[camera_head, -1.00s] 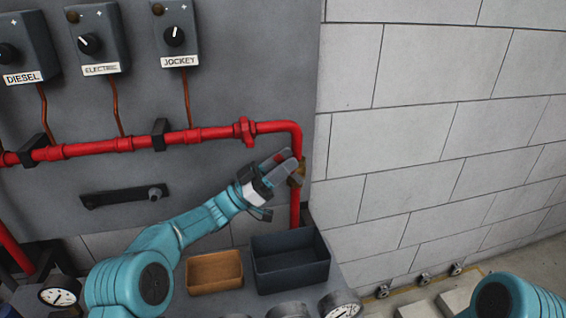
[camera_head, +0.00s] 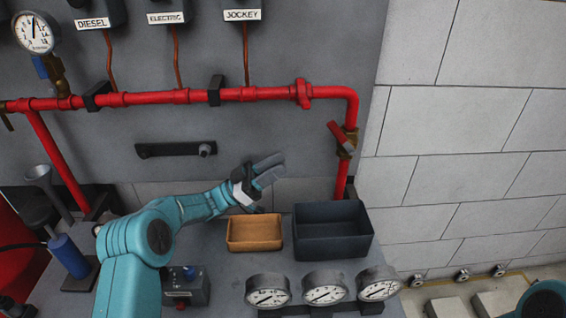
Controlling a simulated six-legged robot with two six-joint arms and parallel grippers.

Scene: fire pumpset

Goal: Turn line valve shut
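The line valve (camera_head: 347,142) is a brass body on the vertical drop of the red pipe at the right. Its red lever (camera_head: 339,135) stands tilted, slanting from upper left to lower right across the pipe. My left gripper (camera_head: 277,172) is to the left of the valve and lower, apart from it, over the back of the bench. Its two grey fingers point right with a narrow gap between them, and nothing shows between them. My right gripper is not in view; only a bit of my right arm shows at the bottom right corner.
A brown tray (camera_head: 254,246) and a dark bin (camera_head: 333,258) stand below my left gripper. Several gauges (camera_head: 325,288) line the bench front. A black bar (camera_head: 176,149) is on the panel. The red pipe (camera_head: 200,97) crosses above, and a block wall (camera_head: 470,130) is at right.

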